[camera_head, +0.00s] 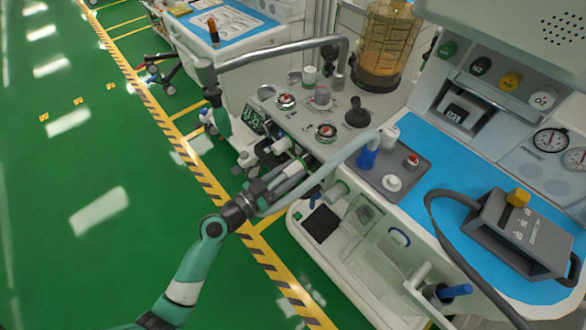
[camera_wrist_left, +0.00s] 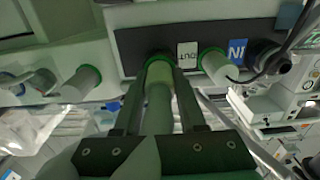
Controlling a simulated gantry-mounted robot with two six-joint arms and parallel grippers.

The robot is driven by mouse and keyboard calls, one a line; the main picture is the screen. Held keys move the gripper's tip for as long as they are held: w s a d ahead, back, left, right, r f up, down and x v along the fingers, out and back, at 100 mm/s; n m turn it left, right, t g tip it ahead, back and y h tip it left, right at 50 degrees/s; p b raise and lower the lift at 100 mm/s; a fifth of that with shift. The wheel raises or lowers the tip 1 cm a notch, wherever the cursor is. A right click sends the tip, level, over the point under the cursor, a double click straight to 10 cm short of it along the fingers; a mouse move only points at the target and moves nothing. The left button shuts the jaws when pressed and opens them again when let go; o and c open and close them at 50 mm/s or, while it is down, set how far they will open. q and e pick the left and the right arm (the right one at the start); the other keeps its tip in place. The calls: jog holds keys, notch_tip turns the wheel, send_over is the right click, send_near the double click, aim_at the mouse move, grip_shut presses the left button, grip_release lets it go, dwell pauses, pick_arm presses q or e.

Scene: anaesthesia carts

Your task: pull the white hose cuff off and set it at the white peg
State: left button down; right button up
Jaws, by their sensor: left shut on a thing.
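My left gripper (camera_head: 292,172) reaches in from the left to the side of the anaesthesia cart, below its top. In the left wrist view its two fingers (camera_wrist_left: 160,72) are shut around the pale hose cuff (camera_wrist_left: 159,88). The cuff's far end is at the green-ringed port beside the OUT label (camera_wrist_left: 188,55); I cannot tell whether it is still seated. A pale grey hose (camera_head: 335,163) arcs past the gripper. A whitish cylinder with a green ring (camera_wrist_left: 82,80) stands out at the left; I cannot tell whether it is the white peg. My right gripper is not in view.
A second green-ringed port (camera_wrist_left: 213,66) sits close to the right of the fingers, by the IN label (camera_wrist_left: 238,48). A grey metal arm (camera_head: 275,53) passes above the cart. Open green floor (camera_head: 75,160) lies to the left.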

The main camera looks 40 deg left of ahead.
aim_at(285, 175)
pick_arm(q)
jog(key=shift+s, duration=0.15)
jog(key=shift+s+a, duration=0.1)
jog(key=shift+s, duration=0.65)
jog(key=shift+s+a+b, duration=0.15)
jog(key=shift+s+b, duration=0.45)
jog(key=shift+s, duration=1.5)
jog(key=shift+w, duration=0.15)
